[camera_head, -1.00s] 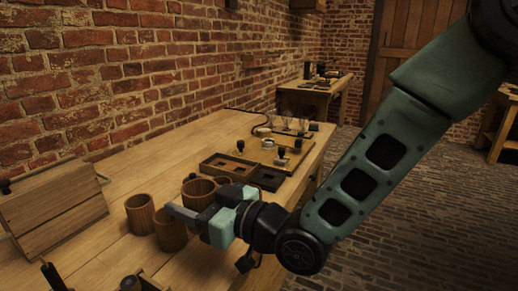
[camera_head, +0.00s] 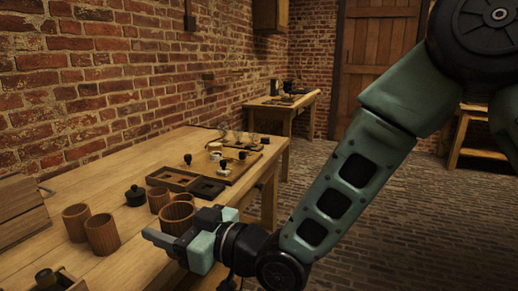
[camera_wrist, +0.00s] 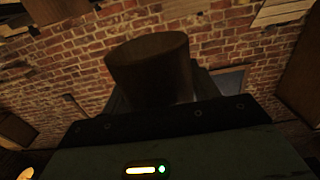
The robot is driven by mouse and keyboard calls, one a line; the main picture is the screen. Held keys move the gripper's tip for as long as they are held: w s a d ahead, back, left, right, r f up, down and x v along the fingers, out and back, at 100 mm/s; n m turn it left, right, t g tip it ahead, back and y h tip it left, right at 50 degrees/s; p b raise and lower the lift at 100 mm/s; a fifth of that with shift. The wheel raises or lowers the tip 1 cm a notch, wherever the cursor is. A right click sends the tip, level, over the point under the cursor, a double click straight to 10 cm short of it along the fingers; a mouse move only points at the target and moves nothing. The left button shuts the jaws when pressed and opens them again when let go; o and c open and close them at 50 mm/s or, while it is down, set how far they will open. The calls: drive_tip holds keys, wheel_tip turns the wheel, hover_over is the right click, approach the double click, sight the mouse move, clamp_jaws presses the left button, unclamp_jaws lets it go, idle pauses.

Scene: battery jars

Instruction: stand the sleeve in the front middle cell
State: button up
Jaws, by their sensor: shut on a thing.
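My gripper (camera_head: 160,240) is low over the near part of the workbench in the head view. It is shut on a brown wooden round sleeve (camera_head: 178,218), which shows upright just behind the fingers. In the wrist view the sleeve (camera_wrist: 150,65) stands between the fingers as a dark brown cylinder, with brick wall behind it. Its lower end is hidden by the gripper. I cannot tell its height above the bench. A dark wooden tray (camera_head: 168,186) with recesses lies farther back, but I cannot make out a front middle cell.
Similar wooden cups stand on the bench (camera_head: 125,262): two at left (camera_head: 76,223) (camera_head: 102,235) and one (camera_head: 158,198) close behind the held sleeve. A black knobbed jar (camera_head: 135,196) is near them. A wooden box (camera_head: 20,215) stands at far left. Small parts lie at the back.

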drive_tip(key=w+d+f+m+t+h, duration=0.4)
drive_tip(key=w+d, duration=0.4)
drive_tip(key=d, duration=0.3)
drive_tip(key=w+d+f+m+t+h, duration=0.35)
drive_tip(key=w+d, duration=0.55)
drive_tip(key=d, duration=0.3)
drive_tip(key=w+d+f+m+t+h, duration=0.1)
drive_tip(key=d+f+m+t+h, duration=0.3)
drive_tip(key=d, duration=0.8)
drive_tip(key=w+d+f+m+g+h, duration=0.15)
drive_tip(key=d+h, duration=0.35)
drive_tip(key=d, duration=0.7)
wheel_tip(320, 180, up, 13)
drive_tip(key=t+p, duration=0.1)
drive_tip(key=p, duration=1.2)
drive_tip(key=shift+d+f, duration=0.15)
drive_tip(key=shift+f, duration=0.05)
